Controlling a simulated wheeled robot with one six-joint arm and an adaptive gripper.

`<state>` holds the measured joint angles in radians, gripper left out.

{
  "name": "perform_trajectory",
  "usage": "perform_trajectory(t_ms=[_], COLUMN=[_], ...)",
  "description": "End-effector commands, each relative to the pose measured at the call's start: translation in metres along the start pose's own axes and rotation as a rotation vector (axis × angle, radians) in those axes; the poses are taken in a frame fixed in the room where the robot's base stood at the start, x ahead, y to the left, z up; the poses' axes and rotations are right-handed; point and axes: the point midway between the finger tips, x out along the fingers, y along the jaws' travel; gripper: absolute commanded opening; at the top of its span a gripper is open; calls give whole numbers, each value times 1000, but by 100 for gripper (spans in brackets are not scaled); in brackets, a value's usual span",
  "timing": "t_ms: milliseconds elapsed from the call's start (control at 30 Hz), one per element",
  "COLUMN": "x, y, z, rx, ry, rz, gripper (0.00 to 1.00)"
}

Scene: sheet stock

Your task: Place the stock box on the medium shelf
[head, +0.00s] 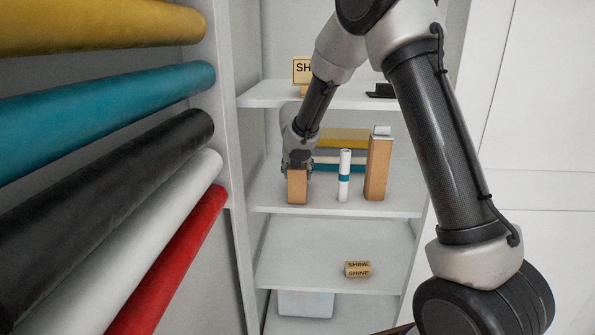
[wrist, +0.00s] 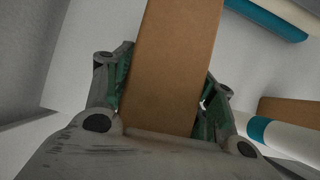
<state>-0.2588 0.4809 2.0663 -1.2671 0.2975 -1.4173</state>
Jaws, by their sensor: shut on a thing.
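The stock box, a plain brown cardboard box (head: 297,188), stands upright at the left front of a middle shelf (head: 322,206). My gripper (head: 297,166) reaches it from above and behind, and its fingers are shut on the box's two sides. In the wrist view the box (wrist: 172,60) fills the space between the fingers of my gripper (wrist: 160,108). The box's base looks level with the shelf surface, but I cannot tell whether it touches.
A white and teal roll (head: 344,176) and a taller brown box (head: 378,168) stand to the right on the same shelf. Coloured sheets (head: 345,140) lie behind. A SHINE pack (head: 358,269) sits on the shelf below. Large coloured rolls (head: 100,110) fill the left.

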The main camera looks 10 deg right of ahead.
Motion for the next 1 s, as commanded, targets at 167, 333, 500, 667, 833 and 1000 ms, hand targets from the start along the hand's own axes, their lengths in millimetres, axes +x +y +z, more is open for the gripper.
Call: perform_trajectory(t_ms=[167, 333, 500, 667, 833, 1000], x=[0, 1, 1, 0, -19, -50], y=[0, 0, 0, 0, 1, 1], z=[0, -1, -1, 0, 1, 1], rx=[1, 0, 0, 1, 1, 0], ry=[-1, 0, 0, 0, -4, -3], rz=[0, 0, 0, 0, 3, 3], gripper=[14, 80, 80, 80, 80, 80])
